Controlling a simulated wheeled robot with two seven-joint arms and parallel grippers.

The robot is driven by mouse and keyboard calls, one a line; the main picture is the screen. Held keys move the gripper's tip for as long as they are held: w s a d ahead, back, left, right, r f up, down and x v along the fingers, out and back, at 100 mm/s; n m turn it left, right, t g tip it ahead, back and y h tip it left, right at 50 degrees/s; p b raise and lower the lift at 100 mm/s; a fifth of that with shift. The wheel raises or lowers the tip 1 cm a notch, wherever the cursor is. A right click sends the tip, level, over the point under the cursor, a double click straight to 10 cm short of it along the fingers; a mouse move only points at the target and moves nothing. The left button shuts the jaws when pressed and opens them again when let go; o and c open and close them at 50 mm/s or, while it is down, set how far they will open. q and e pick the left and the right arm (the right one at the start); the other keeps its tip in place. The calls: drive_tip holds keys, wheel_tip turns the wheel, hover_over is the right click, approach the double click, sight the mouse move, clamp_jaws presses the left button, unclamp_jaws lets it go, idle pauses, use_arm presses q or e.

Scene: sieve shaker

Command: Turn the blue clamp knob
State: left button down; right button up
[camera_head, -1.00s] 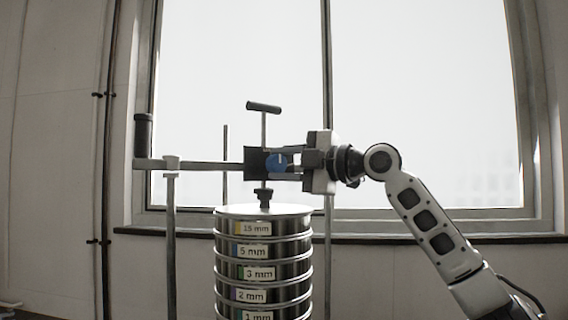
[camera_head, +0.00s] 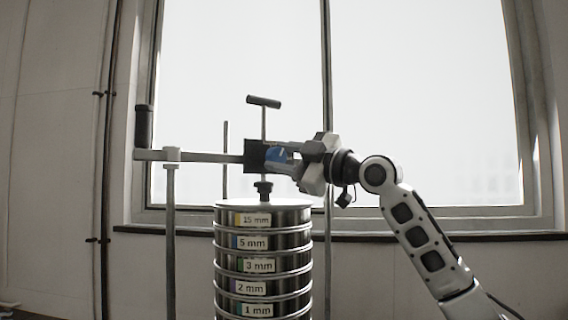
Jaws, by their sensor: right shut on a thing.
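The blue clamp knob (camera_head: 278,156) sits on the near face of the dark clamp block (camera_head: 252,154), above the sieve stack. My right gripper (camera_head: 280,157) comes in from the right and is shut on the knob, its fingers lying above and below it. The gripper is rolled, so its body looks tilted. The fingers partly cover the knob's edges. My left gripper is not in view.
A T-handled rod (camera_head: 263,102) runs down through the block to a dark foot on the lid of the sieve stack (camera_head: 263,245). A horizontal bar (camera_head: 205,156) joins the block to an upright post (camera_head: 171,240) at left. A window stands behind.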

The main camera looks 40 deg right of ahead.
drive_tip(key=m+t+h, duration=0.1)
drive_tip(key=m, duration=0.1)
drive_tip(key=m+h+b, duration=0.1)
drive_tip(key=m, duration=0.2)
drive_tip(key=shift+a+f+m+t, duration=0.1)
drive_tip(key=shift+f+m+t, duration=0.05)
drive_tip(key=shift+m+t, duration=0.2)
drive_tip(key=m+h, duration=0.1)
drive_tip(key=m, duration=0.2)
drive_tip(key=shift+m+t, duration=0.35)
drive_tip(key=m+h, duration=0.2)
drive_tip(key=m, duration=0.1)
drive_tip(key=m+h, duration=0.2)
drive_tip(key=m, duration=0.2)
drive_tip(key=shift+a+b, duration=0.1)
drive_tip(key=shift+b, duration=0.2)
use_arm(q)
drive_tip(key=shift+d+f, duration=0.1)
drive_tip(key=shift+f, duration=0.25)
use_arm(e)
drive_tip(key=shift+m+h, duration=0.3)
drive_tip(key=shift+h, duration=0.1)
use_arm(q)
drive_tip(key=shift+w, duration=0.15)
use_arm(e)
drive_tip(key=o, duration=1)
